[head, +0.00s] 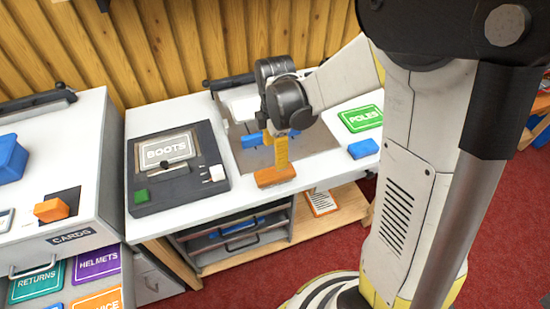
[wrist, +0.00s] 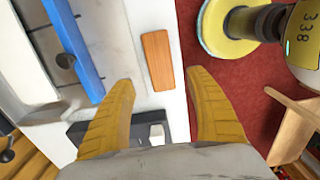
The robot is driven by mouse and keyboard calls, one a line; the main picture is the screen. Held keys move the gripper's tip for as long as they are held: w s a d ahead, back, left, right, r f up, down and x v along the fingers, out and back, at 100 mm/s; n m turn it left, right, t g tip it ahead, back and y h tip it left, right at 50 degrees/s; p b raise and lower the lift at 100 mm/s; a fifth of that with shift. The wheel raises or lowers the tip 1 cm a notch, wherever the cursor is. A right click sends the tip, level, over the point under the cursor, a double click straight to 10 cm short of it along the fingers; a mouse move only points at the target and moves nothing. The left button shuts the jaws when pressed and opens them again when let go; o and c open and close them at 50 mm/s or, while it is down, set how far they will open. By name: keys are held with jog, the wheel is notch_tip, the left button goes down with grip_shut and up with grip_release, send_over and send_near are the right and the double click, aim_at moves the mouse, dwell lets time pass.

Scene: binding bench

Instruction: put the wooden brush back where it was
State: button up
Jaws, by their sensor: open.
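The wooden brush (head: 275,177) shows as an orange-brown block lying at the front edge of the white bench, below my gripper (head: 281,158). In the wrist view the brush (wrist: 158,60) lies on the white bench top, ahead of the gap between the two yellow fingers (wrist: 162,80). The fingers are spread wide with nothing between them, and they look apart from the brush. Any bristles are hidden.
A grey metal plate with a blue bar (wrist: 72,45) lies behind the brush. A dark BOOTS panel (head: 178,166) is to the left. A blue block (head: 363,149) and green POLES sign (head: 361,118) are to the right. Red floor (wrist: 260,110) lies beyond the front edge.

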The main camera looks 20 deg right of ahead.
jog(key=s+r+m+t, duration=0.7)
jog(key=s+r+m, duration=0.5)
jog(key=m, duration=0.6)
notch_tip(320, 180, up, 3)
jog(key=shift+s+f, duration=0.2)
jog(key=shift+s, duration=0.15)
jog(key=shift+a, duration=0.1)
